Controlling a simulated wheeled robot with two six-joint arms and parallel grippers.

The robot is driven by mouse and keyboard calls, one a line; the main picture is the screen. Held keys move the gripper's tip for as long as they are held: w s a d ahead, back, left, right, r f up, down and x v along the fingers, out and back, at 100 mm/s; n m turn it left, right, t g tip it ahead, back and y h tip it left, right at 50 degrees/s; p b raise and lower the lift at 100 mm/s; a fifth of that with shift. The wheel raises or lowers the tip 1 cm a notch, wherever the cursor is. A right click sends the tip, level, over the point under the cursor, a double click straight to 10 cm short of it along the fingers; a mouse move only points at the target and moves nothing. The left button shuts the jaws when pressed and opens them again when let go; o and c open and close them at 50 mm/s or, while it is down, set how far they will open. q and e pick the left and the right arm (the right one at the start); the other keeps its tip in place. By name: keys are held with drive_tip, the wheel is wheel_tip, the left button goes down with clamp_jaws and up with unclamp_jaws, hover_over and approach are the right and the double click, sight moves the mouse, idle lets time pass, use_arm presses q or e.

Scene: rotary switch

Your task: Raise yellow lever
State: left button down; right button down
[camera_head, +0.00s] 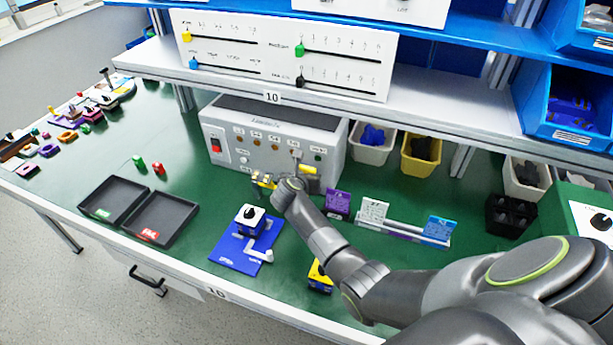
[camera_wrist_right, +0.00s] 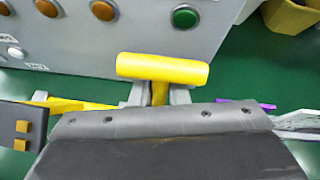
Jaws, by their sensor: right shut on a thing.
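The yellow lever (camera_head: 308,169) is on the right side of the front of a grey control box (camera_head: 235,117). In the right wrist view, its yellow crossbar handle (camera_wrist_right: 163,69) sticks out above my gripper, tilted slightly. My right gripper (camera_wrist_right: 160,96) is shut on the lever's yellow stem, one grey finger on each side, just below the crossbar. The lower stem and its pivot are hidden behind the gripper body. In the head view my right wrist covers the area beside the lever. My left gripper is not in view.
A red switch (camera_head: 215,145) and several round buttons are on the box front. A blue-based device (camera_head: 247,242) and black trays (camera_head: 163,216) stand at the left front. A purple block (camera_head: 338,203) and white and yellow bins (camera_head: 420,153) are to the right. A shelf hangs above.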

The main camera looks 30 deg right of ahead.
drive_tip(key=shift+d, duration=0.2)
drive_tip(key=c, duration=1)
unclamp_jaws()
drive_tip(key=shift+d+f, duration=0.1)
drive_tip(key=shift+f, duration=0.05)
drive_tip(key=shift+c, duration=0.2)
drive_tip(key=o, duration=0.5)
drive_tip(key=shift+a, duration=0.2)
drive_tip(key=shift+o, duration=0.2)
